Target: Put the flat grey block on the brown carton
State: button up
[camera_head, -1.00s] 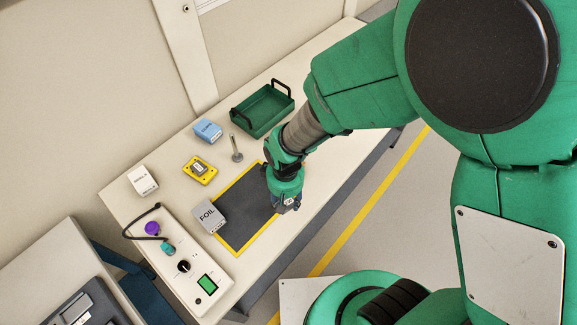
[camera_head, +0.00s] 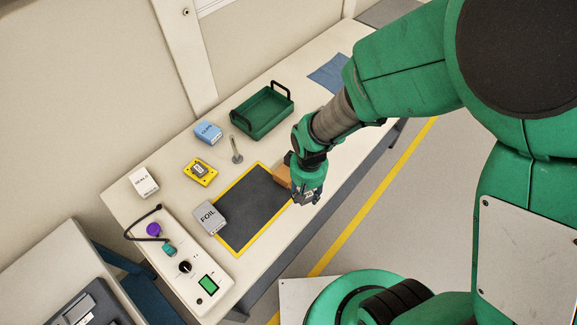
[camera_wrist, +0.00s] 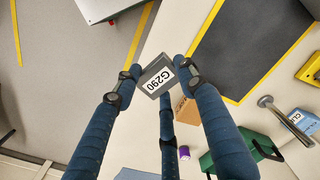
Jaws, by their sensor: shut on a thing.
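My gripper (camera_wrist: 157,82) is shut on the flat grey block (camera_wrist: 155,79), which bears a white label reading "G290". In the head view my gripper (camera_head: 307,198) hangs near the table's front edge, and its wrist hides most of what it holds. The brown carton (camera_head: 282,176) stands just beyond it, at the right edge of the dark mat, partly hidden by my wrist. In the wrist view the carton (camera_wrist: 181,109) shows just right of and below the block, partly covered by a finger. The block is apart from the mat; its height over the carton is hard to tell.
The dark yellow-edged mat (camera_head: 245,211) has a grey FOIL box (camera_head: 209,217) at its left edge. Behind are a metal post (camera_head: 236,152), a yellow device (camera_head: 200,171) and a green tray (camera_head: 262,111). A purple item (camera_wrist: 184,153) stands near the carton in the wrist view.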

jog(key=b, duration=0.2)
send_over(288, 168)
jog(key=shift+f, duration=0.75)
jog(key=shift+s, duration=0.1)
jog(key=shift+f+b, duration=0.4)
jog(key=shift+f, duration=1.35)
jog(key=shift+f, duration=0.5)
jog(key=o, duration=1.2)
notch_tip(288, 168, up, 13)
jog(key=shift+p, duration=1.15)
